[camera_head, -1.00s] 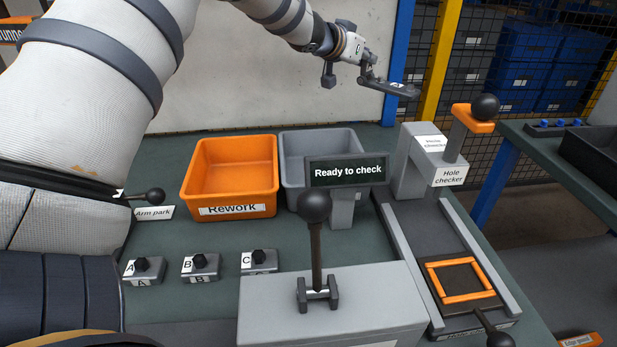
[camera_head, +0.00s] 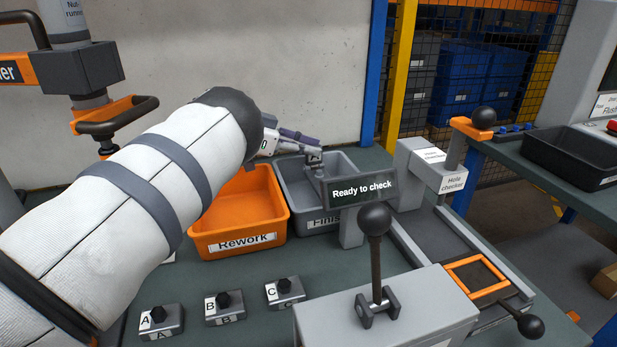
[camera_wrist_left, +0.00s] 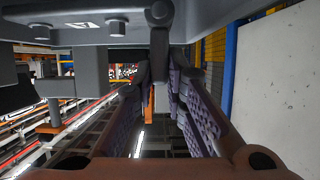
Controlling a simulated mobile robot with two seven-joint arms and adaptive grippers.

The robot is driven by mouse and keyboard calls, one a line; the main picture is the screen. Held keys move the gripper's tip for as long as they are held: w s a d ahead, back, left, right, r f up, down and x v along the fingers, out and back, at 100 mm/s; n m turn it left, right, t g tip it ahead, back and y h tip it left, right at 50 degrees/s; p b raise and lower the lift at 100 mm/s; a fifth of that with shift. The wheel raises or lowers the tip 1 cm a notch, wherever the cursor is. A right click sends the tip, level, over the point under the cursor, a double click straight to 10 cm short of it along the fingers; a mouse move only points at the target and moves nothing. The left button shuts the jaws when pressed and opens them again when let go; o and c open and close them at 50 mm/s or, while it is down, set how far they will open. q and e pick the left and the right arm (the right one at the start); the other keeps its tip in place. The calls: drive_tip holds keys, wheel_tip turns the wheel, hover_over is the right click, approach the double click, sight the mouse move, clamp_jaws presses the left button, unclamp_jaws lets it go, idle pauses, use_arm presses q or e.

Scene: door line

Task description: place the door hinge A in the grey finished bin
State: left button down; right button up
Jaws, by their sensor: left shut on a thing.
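The grey finished bin (camera_head: 346,160) stands behind the "Ready to check" sign, right of the orange rework bin. My left gripper (camera_head: 303,140) reaches in from the left and is above the grey bin. It is shut on the dark grey door hinge A (camera_head: 315,160), which hangs at the fingertips over the bin opening. In the left wrist view the hinge (camera_wrist_left: 60,34) spans the top as a grey plate with a letter label, and the purple finger pads close towards it. Whether the hinge touches the bin is unclear. My right gripper is not in view.
The orange rework bin (camera_head: 240,215) sits directly left of the grey bin. The "Ready to check" sign (camera_head: 360,189) stands close in front. The hole checker (camera_head: 440,172) is to the right. A black ball-topped lever (camera_head: 375,222) rises in the foreground.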

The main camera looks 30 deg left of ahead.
sight(305, 165)
use_arm(q)
wheel_tip(305, 165, down, 4)
drive_tip(key=shift+f, duration=0.25)
drive_tip(key=shift+r, duration=0.1)
drive_tip(key=c, duration=1.9)
unclamp_jaws()
drive_tip(key=shift+f, duration=0.2)
drive_tip(key=shift+c, duration=0.2)
drive_tip(key=shift+o, duration=0.2)
